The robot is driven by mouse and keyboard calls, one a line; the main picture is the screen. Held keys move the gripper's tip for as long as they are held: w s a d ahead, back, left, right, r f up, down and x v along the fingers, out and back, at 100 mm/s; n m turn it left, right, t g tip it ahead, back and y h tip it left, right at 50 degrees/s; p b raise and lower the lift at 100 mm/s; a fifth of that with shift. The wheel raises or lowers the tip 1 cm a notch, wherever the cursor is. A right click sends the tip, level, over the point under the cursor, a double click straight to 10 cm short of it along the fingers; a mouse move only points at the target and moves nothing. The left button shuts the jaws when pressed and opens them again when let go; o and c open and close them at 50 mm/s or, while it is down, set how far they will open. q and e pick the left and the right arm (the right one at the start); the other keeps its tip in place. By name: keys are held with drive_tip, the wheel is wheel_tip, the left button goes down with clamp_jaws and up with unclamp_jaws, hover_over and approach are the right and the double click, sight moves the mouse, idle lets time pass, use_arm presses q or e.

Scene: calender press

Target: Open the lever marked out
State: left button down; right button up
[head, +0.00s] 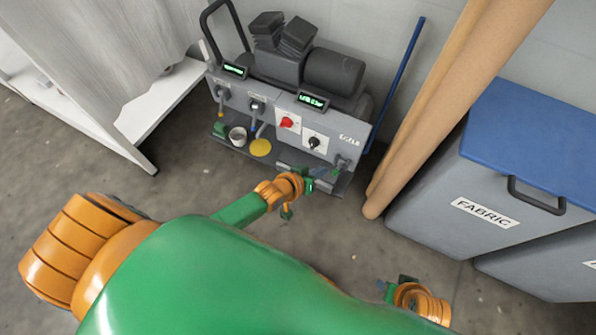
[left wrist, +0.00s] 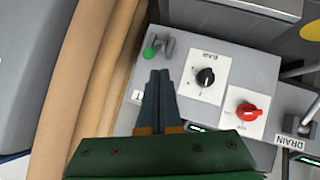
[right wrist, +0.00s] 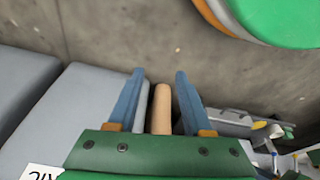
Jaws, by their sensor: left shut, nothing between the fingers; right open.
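The machine's front panel (head: 318,115) has several small levers. The lever at its right end (head: 341,160) has a green knob, which shows clearly in the left wrist view (left wrist: 150,53). A small label (left wrist: 138,96) near this lever is mostly hidden by my finger, and I cannot read "out" on any lever. My left gripper (head: 310,185) is shut and empty. In the left wrist view its fingertips (left wrist: 159,72) point at the green-knobbed lever, just short of it in the picture; contact cannot be told. My right gripper (head: 388,288) is open and empty, well away from the panel.
A red knob (head: 287,122) and a black knob (head: 314,142) sit left of that lever. Tan rolls (head: 425,115) and a grey FABRIC bin (head: 435,205) stand to the right. The floor in front is clear.

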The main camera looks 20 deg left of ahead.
use_arm(q)
drive_tip(key=p+v, duration=0.5)
drive_tip(key=v, duration=0.4)
drive_tip(key=shift+r, duration=0.25)
use_arm(e)
drive_tip(key=s+d+f, duration=0.2)
drive_tip(key=s+f, duration=0.4)
drive_tip(key=shift+s+d+f+g, duration=0.15)
drive_tip(key=shift+d+f+g, duration=0.15)
drive_tip(key=shift+f, duration=0.05)
